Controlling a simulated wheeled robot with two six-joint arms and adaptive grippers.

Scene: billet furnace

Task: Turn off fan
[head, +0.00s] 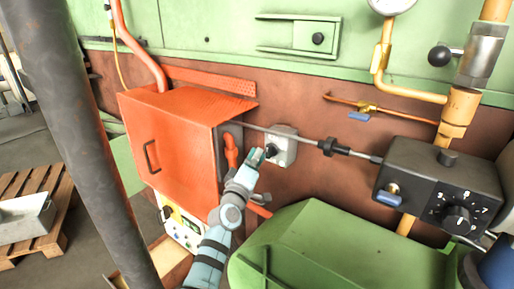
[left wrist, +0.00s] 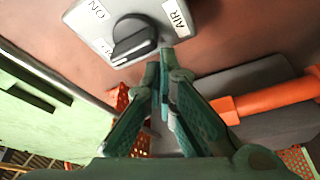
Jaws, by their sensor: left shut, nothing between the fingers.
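A small light grey switch box (head: 286,150) with a black rotary knob (head: 271,151) is on the brown wall, right of the orange cabinet. In the left wrist view the box (left wrist: 155,10) fills the top, with its black knob (left wrist: 134,37) and white labels reading ON and AIR. A third label at the lower left is partly hidden by the knob. The knob's ridge slants in that view; I cannot tell its exact setting. My left gripper (head: 257,157) is shut and empty, its fingertips (left wrist: 163,60) just beside the box, near the knob. Contact is unclear.
The orange cabinet (head: 168,140) stands close left of my left arm. A thin metal rod (head: 290,136) runs past the switch box to a dark control box (head: 440,180) at right. A green rounded housing (head: 320,250) lies below.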

